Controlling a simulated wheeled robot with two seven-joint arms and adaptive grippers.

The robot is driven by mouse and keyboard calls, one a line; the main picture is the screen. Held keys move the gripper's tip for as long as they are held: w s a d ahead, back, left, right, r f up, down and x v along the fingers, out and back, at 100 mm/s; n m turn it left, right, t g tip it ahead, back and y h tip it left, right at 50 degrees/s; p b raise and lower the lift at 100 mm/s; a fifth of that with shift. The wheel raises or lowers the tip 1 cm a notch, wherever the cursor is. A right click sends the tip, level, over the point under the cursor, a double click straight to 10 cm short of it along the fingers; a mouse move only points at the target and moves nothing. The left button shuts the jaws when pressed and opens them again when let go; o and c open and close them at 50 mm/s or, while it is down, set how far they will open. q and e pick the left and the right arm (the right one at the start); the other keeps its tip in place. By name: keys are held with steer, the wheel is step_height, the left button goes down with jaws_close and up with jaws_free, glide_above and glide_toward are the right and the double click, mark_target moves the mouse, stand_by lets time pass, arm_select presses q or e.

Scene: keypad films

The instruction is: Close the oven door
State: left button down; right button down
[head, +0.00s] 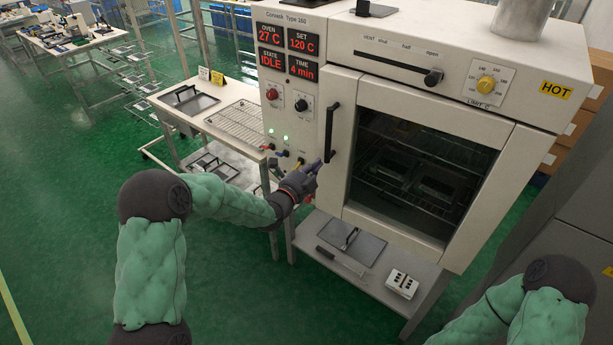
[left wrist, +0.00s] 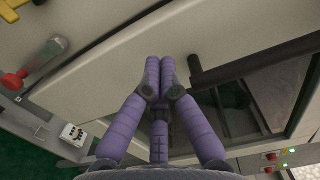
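The oven (head: 300,40) is a large cream unit with red displays on its left side. Its door (head: 352,160) has a dark window and a black upright handle (head: 332,132) near its left edge. I cannot tell how far the door stands from the frame. My left gripper (head: 316,168) is at the door's left edge, just below the handle. In the left wrist view its purple fingers (left wrist: 160,62) meet at the tips with nothing seen between them, against the cream panel; the black handle (left wrist: 250,66) lies to their right. My right gripper is out of view.
Trays show dimly behind the window. Below the oven is a shelf with a flat tray (head: 350,243) and a small white block (head: 402,284). A side table (head: 205,122) with a wire rack stands left. A grey cabinet (head: 570,260) is at right. Green floor is open at left.

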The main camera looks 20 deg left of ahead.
arm_select(q)
steer(key=shift+x, duration=1.35)
steer(key=w+b, duration=0.1)
steer(key=w, duration=0.1)
steer(key=w+d+m+h, duration=0.1)
steer(key=shift+w+h+b, duration=0.3)
steer(key=shift+w+b, duration=0.05)
steer(key=shift+w, duration=0.05)
